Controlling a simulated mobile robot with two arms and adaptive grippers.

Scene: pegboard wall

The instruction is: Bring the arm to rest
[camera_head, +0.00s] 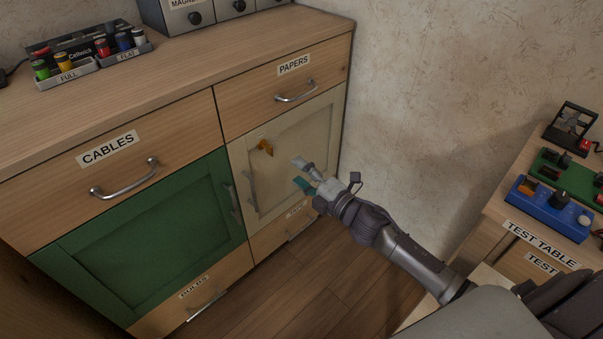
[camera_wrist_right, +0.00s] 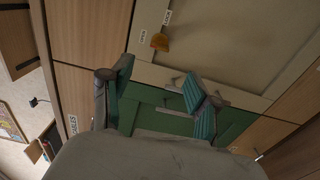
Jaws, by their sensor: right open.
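My right arm reaches in from the lower right in the head view. Its right gripper (camera_head: 303,175) is open and empty, in front of the cream cabinet door (camera_head: 300,135). In the right wrist view the two teal-padded fingers (camera_wrist_right: 162,92) stand apart with nothing between them. An orange knob (camera_head: 266,147) sits on the cream door, apart from the fingers. The knob also shows in the right wrist view (camera_wrist_right: 160,42), beside two small white labels. The cream door looks shut. My left gripper is not in view.
A green door (camera_head: 150,235) and the CABLES drawer (camera_head: 110,165) are left of the cream door; the PAPERS drawer (camera_head: 285,90) is above it. All look shut. A test table (camera_head: 520,215) with a blue box (camera_head: 548,205) stands at right. Floor (camera_head: 340,290) between is clear.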

